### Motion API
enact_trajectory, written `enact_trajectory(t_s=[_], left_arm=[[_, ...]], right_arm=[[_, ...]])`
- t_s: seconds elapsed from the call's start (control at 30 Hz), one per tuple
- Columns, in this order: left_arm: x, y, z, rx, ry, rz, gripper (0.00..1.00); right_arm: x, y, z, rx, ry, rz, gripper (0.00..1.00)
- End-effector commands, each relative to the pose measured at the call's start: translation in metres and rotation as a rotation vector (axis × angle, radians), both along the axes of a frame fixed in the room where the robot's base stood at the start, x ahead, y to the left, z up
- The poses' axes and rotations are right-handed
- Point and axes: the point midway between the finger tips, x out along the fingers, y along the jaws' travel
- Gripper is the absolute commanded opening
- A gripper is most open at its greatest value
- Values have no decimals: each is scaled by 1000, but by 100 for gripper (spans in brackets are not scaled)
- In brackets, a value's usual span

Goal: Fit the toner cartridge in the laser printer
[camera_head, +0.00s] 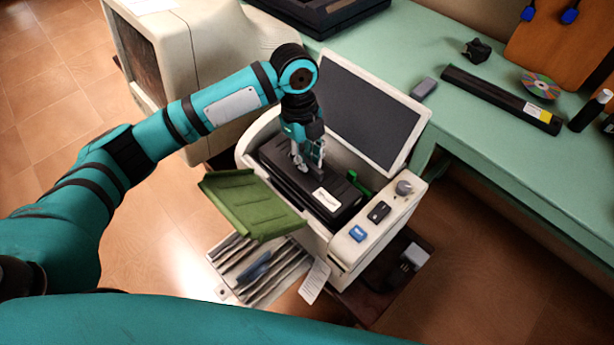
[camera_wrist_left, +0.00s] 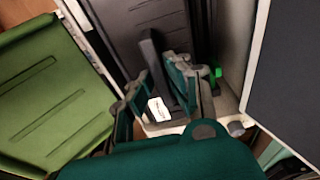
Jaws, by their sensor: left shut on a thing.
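The beige laser printer (camera_head: 345,245) stands with its grey-panelled lid (camera_head: 368,110) raised and its green front flap (camera_head: 250,203) folded down. The black toner cartridge (camera_head: 345,212), with a white label, lies in the printer's open bay. My left gripper (camera_head: 308,165) reaches down from above and is shut on the cartridge's raised handle. In the left wrist view, the fingers (camera_wrist_left: 155,88) stand on either side of the black handle (camera_wrist_left: 158,70). How deeply the cartridge is seated cannot be told. My right gripper is not in view.
A green lever (camera_head: 360,184) is beside the bay. A long black bar (camera_head: 500,98) with a yellow label lies on the green table (camera_head: 455,50), near a disc (camera_head: 540,85). An old monitor (camera_head: 185,60) stands left of the printer. A tool tray (camera_head: 290,280) is below the flap.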

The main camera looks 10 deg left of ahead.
Motion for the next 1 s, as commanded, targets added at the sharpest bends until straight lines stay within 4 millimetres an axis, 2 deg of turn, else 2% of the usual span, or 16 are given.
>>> enact_trajectory(t_s=[0.1, 0.27, 0.5, 0.6, 1.0], left_arm=[[1, 0, -14, -2, -1, 0, 0], [1, 0, -24, -2, -2, 0, 0], [0, 0, -60, -2, 1, 2, 0], [1, 0, -69, -2, -2, 0, 0], [1, 0, -74, -2, -3, 1, 0]], right_arm=[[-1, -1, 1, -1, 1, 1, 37], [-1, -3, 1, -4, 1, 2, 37], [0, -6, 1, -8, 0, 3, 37], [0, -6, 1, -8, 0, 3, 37], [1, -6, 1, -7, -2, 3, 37]])
